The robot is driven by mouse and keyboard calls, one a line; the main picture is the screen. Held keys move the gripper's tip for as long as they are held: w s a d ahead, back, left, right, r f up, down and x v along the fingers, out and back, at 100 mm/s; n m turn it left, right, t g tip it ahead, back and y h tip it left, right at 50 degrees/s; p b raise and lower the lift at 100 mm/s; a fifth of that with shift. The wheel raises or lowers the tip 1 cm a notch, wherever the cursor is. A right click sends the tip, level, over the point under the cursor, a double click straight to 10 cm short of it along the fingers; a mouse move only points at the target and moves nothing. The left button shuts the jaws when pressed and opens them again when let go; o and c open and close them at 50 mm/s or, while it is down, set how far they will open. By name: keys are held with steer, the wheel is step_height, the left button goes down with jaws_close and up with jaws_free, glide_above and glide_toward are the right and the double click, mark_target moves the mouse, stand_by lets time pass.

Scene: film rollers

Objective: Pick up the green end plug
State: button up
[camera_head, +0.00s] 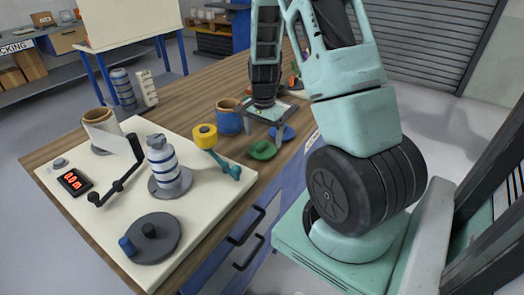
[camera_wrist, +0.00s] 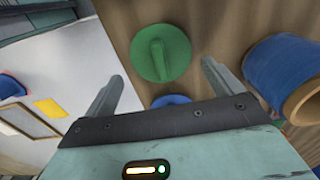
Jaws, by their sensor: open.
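The green end plug (camera_head: 263,150) is a round disc with a raised bar across its face. It lies on the wooden bench top near the front edge, and it also shows in the wrist view (camera_wrist: 161,53). My gripper (camera_wrist: 160,78) is open and empty. In the wrist view the plug appears beyond and between its two fingers, with its raised bar roughly in line with them. In the head view my gripper (camera_head: 263,128) hangs above the bench just behind the plug. I see no contact between fingers and plug.
A blue end plug (camera_head: 281,132) lies close by, partly hidden behind my gripper in the wrist view (camera_wrist: 170,101). A blue roll with a brown core (camera_head: 228,122) stands to the left.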

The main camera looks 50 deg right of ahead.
mark_target(262, 144)
step_height(262, 144, down, 4)
steer(key=shift+w+a+f, duration=0.1)
steer(key=shift+a+f, duration=0.05)
steer(key=c, duration=0.7)
